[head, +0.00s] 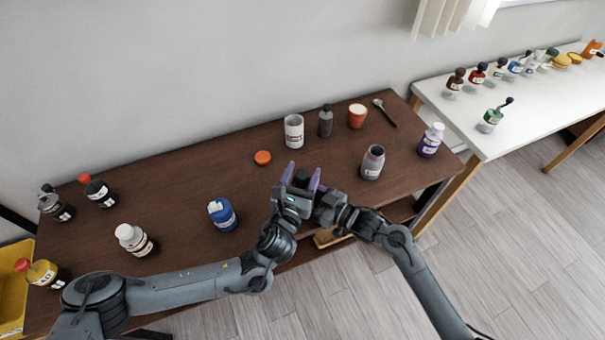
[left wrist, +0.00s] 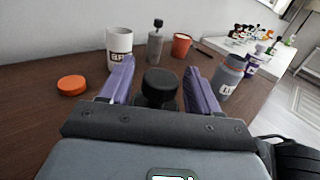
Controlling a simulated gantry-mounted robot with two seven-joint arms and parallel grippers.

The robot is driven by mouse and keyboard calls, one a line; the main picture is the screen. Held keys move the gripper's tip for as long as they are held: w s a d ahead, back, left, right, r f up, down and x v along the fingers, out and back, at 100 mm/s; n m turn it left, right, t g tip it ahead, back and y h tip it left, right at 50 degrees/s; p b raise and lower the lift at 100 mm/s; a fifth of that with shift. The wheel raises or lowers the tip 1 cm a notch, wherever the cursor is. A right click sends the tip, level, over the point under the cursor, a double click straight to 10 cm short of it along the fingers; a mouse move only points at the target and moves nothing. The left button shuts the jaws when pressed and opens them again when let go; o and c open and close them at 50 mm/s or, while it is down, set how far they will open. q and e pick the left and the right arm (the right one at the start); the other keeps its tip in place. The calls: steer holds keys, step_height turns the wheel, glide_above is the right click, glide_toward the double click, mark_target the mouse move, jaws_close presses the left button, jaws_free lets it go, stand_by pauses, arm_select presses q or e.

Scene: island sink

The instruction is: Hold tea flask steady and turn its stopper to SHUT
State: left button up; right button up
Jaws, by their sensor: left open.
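My left gripper (head: 303,174) is open over the front middle of the brown table, its purple fingers pointing away towards the wall. A black-topped object (head: 302,180) stands between these fingers, and it fills the gap's middle in the left wrist view (left wrist: 159,86). Space shows on both sides of it there. It may be the tea flask; its body and any label or SHUT mark are hidden. My right gripper (head: 327,207) is close beside the left one, at the table's front edge; its fingers are not clearly visible.
An orange cap (head: 262,158), a white mug (head: 294,132), a dark grey bottle (head: 325,122), a terracotta cup (head: 357,116) and a spoon (head: 385,112) lie beyond. A capless grey bottle (head: 373,163) and purple bottle (head: 431,140) stand right. A blue jar (head: 222,215) stands left.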

arm_select(q)
steer(key=c, duration=1)
steer(key=shift+o, duration=0.2)
steer(key=shift+y, duration=0.3)
steer(key=n+y, duration=0.1)
steer(key=y, duration=0.1)
steer(key=n+y, duration=0.2)
steer(key=y, duration=0.1)
steer(key=shift+d+n+t, duration=0.15)
steer(key=shift+n+t, duration=0.15)
steer(key=shift+t, duration=0.1)
steer(key=n+y, duration=0.3)
steer(key=y, duration=0.1)
steer(key=shift+r+g+y, duration=0.15)
steer(key=shift+g+y, duration=0.15)
steer(key=shift+n+y, duration=0.3)
steer(key=shift+y, duration=0.1)
steer(key=shift+g+y, duration=0.3)
